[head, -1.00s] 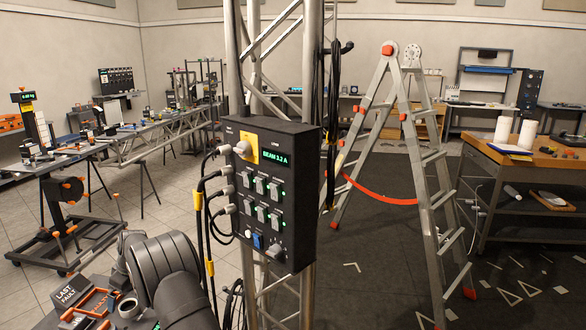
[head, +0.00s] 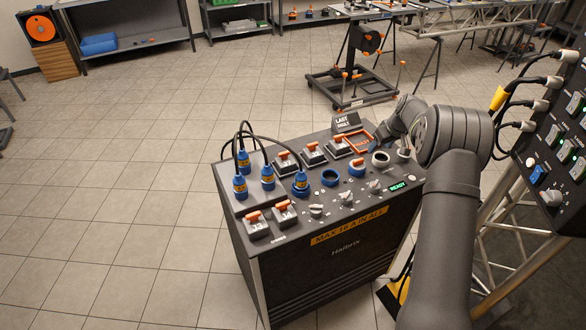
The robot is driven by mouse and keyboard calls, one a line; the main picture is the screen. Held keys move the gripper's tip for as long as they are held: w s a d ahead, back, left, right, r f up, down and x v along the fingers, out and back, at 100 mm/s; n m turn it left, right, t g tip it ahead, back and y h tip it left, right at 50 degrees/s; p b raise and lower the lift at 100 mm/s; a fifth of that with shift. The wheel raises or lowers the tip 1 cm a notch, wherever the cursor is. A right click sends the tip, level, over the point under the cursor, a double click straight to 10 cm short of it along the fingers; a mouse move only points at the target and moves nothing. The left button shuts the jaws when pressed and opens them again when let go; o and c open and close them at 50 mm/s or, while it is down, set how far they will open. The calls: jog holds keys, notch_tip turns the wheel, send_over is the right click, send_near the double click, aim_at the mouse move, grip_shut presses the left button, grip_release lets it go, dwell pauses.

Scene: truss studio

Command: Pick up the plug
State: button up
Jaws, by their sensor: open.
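Several blue plugs with yellow-orange bands stand on the left part of a dark console (head: 330,270). One plug (head: 239,187) is nearest the left edge, one (head: 243,161) is behind it and another (head: 267,178) is to its right. A further blue plug (head: 300,183) stands upright to the right of these, in or on a blue round fitting. Black cables loop over the group. I cannot tell which plug the task means. My gripper (head: 385,138) is small at the console's far right corner, apart from the plugs and open. Its fingertips are hard to make out.
The console top has an open blue ring (head: 330,178), orange-handled switches (head: 315,152), grey knobs (head: 316,211) and an orange frame (head: 361,142). A dark powered panel (head: 555,140) on a truss stands close on the right. Tiled floor left of the console is clear.

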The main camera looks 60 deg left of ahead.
jog(key=s+a+r, duration=0.1)
jog(key=s+r, duration=0.2)
jog(key=s, duration=0.4)
jog(key=s+a+r+m, duration=0.1)
jog(key=s+r, duration=0.2)
jog(key=s, duration=0.3)
jog(key=s+a+r, duration=0.2)
jog(key=s+r, duration=0.1)
jog(key=s, duration=0.4)
jog(key=m+t, duration=0.1)
jog(key=m, duration=0.1)
send_near(267, 168)
jog(key=x, duration=0.7)
jog(key=shift+w, duration=0.2)
jog(key=shift+x, duration=2.6)
jog(key=shift+s, duration=0.15)
jog(key=c, duration=1)
